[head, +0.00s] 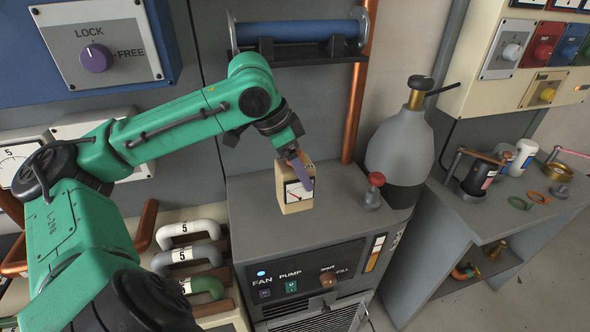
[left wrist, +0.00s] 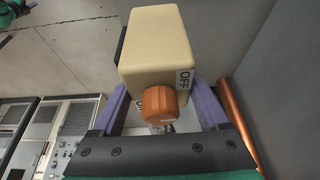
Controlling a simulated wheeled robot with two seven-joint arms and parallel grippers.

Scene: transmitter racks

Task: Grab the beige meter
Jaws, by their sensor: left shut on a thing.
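In the left wrist view the meter (left wrist: 158,45) sits between the purple fingers, with an orange knob and an OFF label towards the camera. The left gripper is shut on the meter. I cannot tell whether the meter's base touches the cabinet. My right gripper is not in view.
The grey cabinet (head: 246,222) has a red-capped valve (head: 373,190) on its right side. A grey gas cylinder (head: 401,145) and a copper pipe (head: 361,95) stand behind. A blue tube (head: 295,31) hangs on the wall above. A side bench (head: 462,215) at right holds bottles and rings.

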